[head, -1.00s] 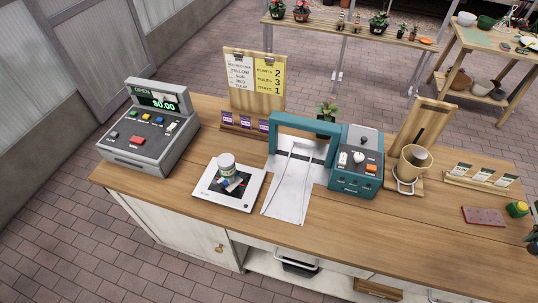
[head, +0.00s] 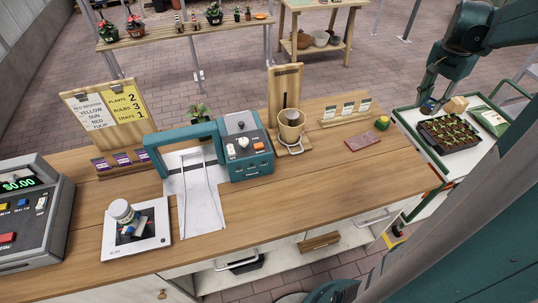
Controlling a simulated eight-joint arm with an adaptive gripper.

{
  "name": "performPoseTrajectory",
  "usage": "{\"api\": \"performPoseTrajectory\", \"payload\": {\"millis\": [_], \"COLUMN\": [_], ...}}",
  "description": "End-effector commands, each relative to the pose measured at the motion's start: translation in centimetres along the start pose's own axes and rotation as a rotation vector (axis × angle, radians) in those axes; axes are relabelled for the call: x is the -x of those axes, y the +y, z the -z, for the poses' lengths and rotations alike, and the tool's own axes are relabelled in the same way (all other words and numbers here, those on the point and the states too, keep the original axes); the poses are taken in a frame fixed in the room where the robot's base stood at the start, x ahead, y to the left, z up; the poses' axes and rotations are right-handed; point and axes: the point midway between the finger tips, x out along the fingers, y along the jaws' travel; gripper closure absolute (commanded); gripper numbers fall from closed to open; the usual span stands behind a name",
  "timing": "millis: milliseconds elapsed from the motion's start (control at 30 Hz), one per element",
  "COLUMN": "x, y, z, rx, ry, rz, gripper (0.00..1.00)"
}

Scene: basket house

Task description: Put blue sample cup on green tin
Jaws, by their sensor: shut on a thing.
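My gripper (head: 430,98) is at the upper right of the head view, reaching down over the left end of the white cart. It is shut on a small dark blue thing, which looks like the blue sample cup (head: 428,107). The fingers are small and partly hide it, and I cannot tell whether it touches the cart. A small green tin with a yellowish top (head: 382,123) stands on the right end of the wooden counter, left of and a little below my gripper in the picture.
The cart (head: 442,160) also holds a seedling tray (head: 450,133) and a small wooden block (head: 456,104). A red pad (head: 363,141) lies left of the tin, with a card rack (head: 345,112) behind. The counter front (head: 320,190) is clear.

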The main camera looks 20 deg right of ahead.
Motion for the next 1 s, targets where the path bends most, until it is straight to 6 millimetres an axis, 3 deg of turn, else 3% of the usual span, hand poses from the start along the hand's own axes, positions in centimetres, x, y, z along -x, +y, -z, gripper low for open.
{"api": "performPoseTrajectory", "payload": {"millis": [100,467,1000], "x": [1.3,1.6,2.5], "y": [-0.4,-5.4,-15.1], "z": [-0.1,-3.2,-11.3], "rx": [0.007,0.092,0.273], "ry": [0.000,0.000,0.000], "rz": [0.001,0.011,0.033], "gripper": [0.86,0.86,0.86]}}
